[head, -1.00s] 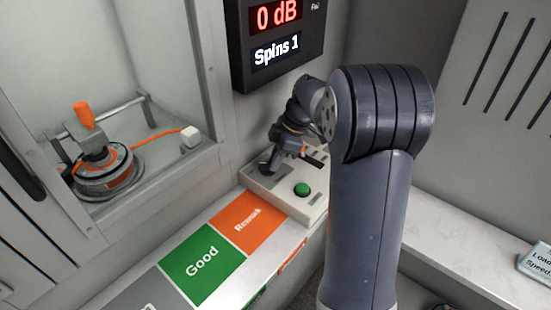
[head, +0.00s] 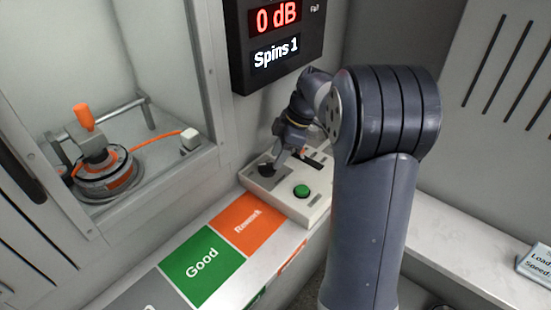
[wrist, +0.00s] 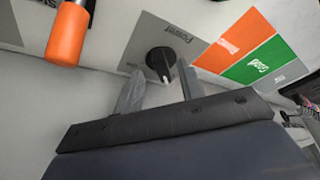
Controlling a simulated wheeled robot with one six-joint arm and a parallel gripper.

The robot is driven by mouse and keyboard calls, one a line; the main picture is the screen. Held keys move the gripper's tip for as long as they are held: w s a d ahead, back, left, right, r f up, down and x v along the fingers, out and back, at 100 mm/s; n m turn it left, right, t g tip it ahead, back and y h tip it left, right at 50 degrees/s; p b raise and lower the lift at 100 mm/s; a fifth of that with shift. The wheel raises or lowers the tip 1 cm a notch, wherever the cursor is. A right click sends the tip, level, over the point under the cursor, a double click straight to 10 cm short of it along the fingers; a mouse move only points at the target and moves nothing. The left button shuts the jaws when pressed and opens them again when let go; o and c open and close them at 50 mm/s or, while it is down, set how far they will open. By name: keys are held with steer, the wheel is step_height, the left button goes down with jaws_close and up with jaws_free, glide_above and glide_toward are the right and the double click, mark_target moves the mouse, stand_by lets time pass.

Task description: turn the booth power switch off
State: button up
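The power switch is a black rotary knob (wrist: 160,62) with a pale pointer mark, on a grey plate (wrist: 146,40) labelled "Power" in the wrist view. In the head view the dark knob (head: 267,170) sits at the left end of the control box (head: 315,208), partly covered by my gripper. My gripper (wrist: 158,80) is open, with one finger on each side of the gap below the knob. It also shows in the head view (head: 281,160), close above the knob. Whether the fingers touch the knob I cannot tell.
A green button (head: 301,191) is on the same box. An orange handle (wrist: 67,35) stands left of the knob in the wrist view. Green "Good" (head: 203,262) and orange "Rework" (head: 248,225) pads lie on the ledge. A display (head: 276,45) hangs above.

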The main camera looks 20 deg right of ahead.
mark_target(268, 168)
steer(key=p+v, duration=0.1)
steer(key=v, duration=0.7)
steer(key=shift+r, duration=0.15)
steer(key=b+x, duration=0.1)
steer(key=x, duration=1)
steer(key=shift+b, duration=0.3)
steer(key=shift+d+r, duration=0.1)
steer(key=shift+r, duration=0.1)
steer(key=shift+f, duration=0.35)
steer(key=shift+s+r+m, duration=0.1)
steer(key=shift+r+m, duration=0.05)
steer(key=shift+m, duration=0.35)
steer(key=shift+s+r+m+t, duration=0.1)
steer(key=shift+s+m+t, duration=0.1)
steer(key=shift+m+t, duration=0.5)
steer(key=m, duration=0.1)
steer(key=m+h, duration=0.1)
steer(key=m, duration=0.1)
steer(key=m+t+p, duration=0.1)
steer(key=m, duration=0.1)
steer(key=shift+s+a, duration=0.3)
steer(key=shift+a, duration=0.05)
